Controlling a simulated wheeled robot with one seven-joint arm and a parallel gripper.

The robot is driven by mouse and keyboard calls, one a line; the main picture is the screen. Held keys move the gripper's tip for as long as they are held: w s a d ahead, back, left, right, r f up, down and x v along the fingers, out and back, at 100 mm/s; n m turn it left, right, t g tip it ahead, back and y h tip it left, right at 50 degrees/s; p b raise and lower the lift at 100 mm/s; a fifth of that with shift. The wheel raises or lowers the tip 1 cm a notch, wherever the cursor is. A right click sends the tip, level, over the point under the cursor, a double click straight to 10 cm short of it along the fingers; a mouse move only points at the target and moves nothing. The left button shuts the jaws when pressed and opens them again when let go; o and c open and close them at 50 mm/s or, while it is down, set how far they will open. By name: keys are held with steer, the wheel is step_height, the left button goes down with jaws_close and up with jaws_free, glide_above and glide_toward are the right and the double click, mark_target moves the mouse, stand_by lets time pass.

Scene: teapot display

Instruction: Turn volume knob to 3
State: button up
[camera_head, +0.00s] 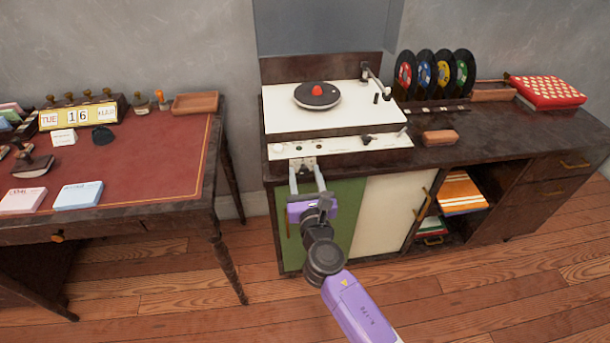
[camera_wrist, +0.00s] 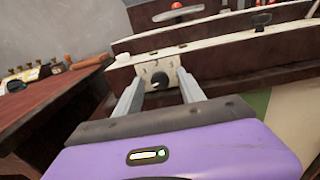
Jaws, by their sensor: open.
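A dark round knob (camera_wrist: 160,78) on a small pale plate (camera_wrist: 155,66) sits on the front of the record player in the wrist view, and I take it to be the volume knob. The plate also shows at the left end of the control panel in the head view. My gripper (camera_head: 304,166) is open in front of it. In the wrist view, its two grey fingers (camera_wrist: 160,84) stand to the left and right of the knob. I cannot tell whether they touch it. The dial marks are too small to read.
The record player (camera_head: 281,119) has a white top, a turntable (camera_head: 317,95) and a control panel (camera_head: 340,147) with other small knobs. Coloured records (camera_head: 435,73) stand right of it. A red-topped desk (camera_head: 130,170) stands at the left, with a gap between.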

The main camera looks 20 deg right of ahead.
jaws_close()
steer(key=shift+m, duration=0.3)
steer(key=m+b, duration=0.1)
steer(key=m, duration=0.1)
steer(key=shift+m, duration=0.3)
steer(key=shift+m+b, duration=0.65)
steer(key=shift+m, duration=0.75)
jaws_free()
